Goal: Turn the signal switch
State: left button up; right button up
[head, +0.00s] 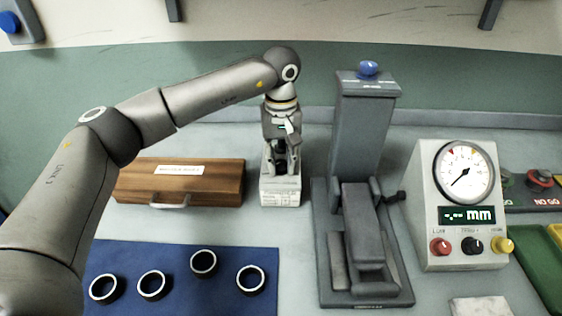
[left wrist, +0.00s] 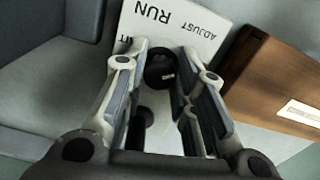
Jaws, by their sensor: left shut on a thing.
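The signal switch is a small pale box (head: 280,194) behind the middle of the bench, with a black round knob (left wrist: 160,68) on its face. In the left wrist view the labels RUN and ADJUST and part of a third word show on the switch face (left wrist: 165,22). My left gripper (head: 282,162) points down over the box. In the left wrist view its fingers (left wrist: 162,85) stand on both sides of the knob and are shut on it. The knob is hidden by the gripper in the head view. My right gripper is out of view.
A wooden case (head: 200,181) stands left of the switch. A grey press-like fixture (head: 362,120) with a blue knob (head: 368,68) stands close on its right. A gauge box (head: 430,190) is farther right. Several rings lie on a blue mat (head: 220,285) in front.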

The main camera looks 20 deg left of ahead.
aim_at(281, 162)
pick_arm(q)
jog(key=shift+m, duration=1.2)
jog(key=o, duration=1.1)
jog(key=shift+c, duration=0.2)
jog(key=shift+r, duration=0.1)
notch_tip(281, 162, up, 12)
